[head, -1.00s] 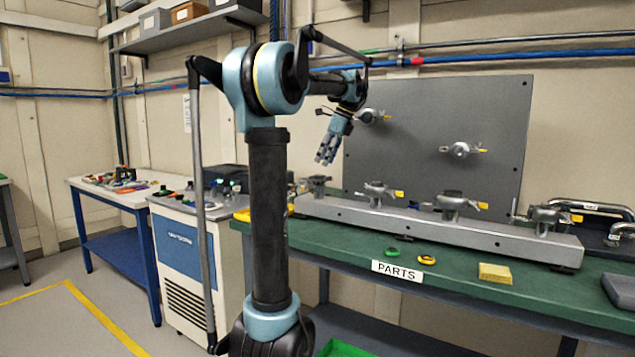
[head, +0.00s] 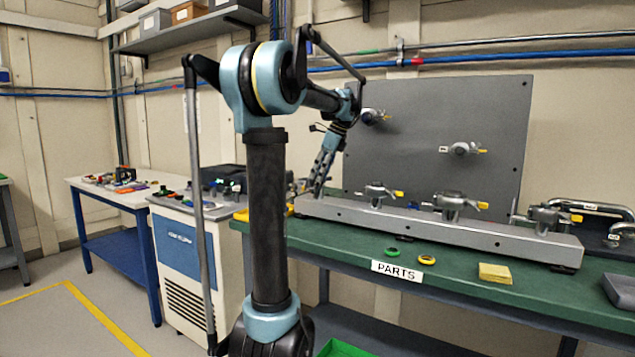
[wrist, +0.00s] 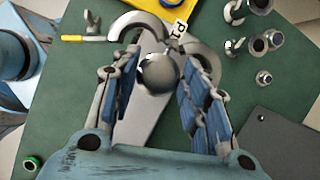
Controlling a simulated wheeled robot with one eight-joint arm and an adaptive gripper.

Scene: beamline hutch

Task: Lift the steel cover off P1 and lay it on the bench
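In the wrist view a rounded steel piece (wrist: 157,73), which looks like the cover, sits at the end of the grey rail (wrist: 137,128). A small white tag (wrist: 179,29) stands beside it; its lettering is hard to read. Curved steel clamp parts (wrist: 140,24) lie just beyond. My gripper (wrist: 160,62) is open, one finger on each side of the rounded piece; I cannot tell whether they touch it. In the head view my gripper (head: 318,180) points down at the left end of the rail (head: 420,225) and hides that station. The green bench (head: 345,243) lies below.
Other clamped ports (head: 455,203) stand along the rail, with a grey panel (head: 430,140) behind. A yellow tray (wrist: 195,10) and loose steel fittings (wrist: 262,42) are near the gripper.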

